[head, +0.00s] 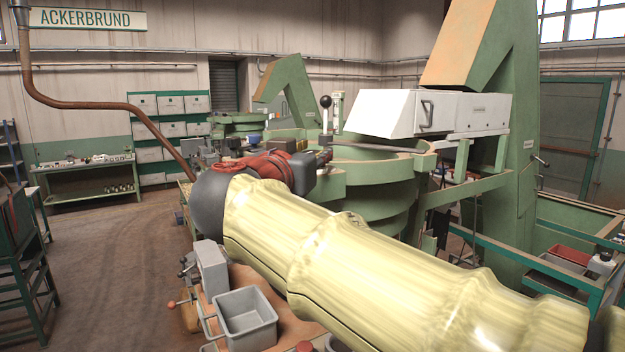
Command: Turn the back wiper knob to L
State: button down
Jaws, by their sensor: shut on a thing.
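My gripper (322,158) is small and dark in the head view, at the left rim of the large green round hopper (385,185). Its fingers are shut on a small part there, which looks like a wiper knob. The fingers hide that part, so I cannot read its setting or any L mark. A thin dark bar (378,147) runs right from beside the fingers across the hopper top. A lever with a black ball (325,102) stands upright just behind my gripper.
A white box housing (430,112) on a green frame overhangs the hopper. A grey bin (247,318) and a grey box (212,268) sit below my arm. A second green hopper (237,120) stands farther back. The floor at left is open.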

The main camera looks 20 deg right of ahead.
jog(key=shift+d+f+n+t+y+b, duration=0.15)
jog(key=shift+n+t+y+b, duration=0.8)
jog(key=shift+b, duration=0.95)
jog(key=shift+n+y+b, duration=0.75)
jog(key=shift+y+b, duration=0.05)
jog(key=shift+y, duration=0.65)
jog(key=shift+t+y, duration=0.25)
jog(key=shift+y, duration=0.05)
jog(key=c, duration=1.4)
grip_release()
jog(key=v, duration=1.2)
jog(key=shift+n, duration=0.3)
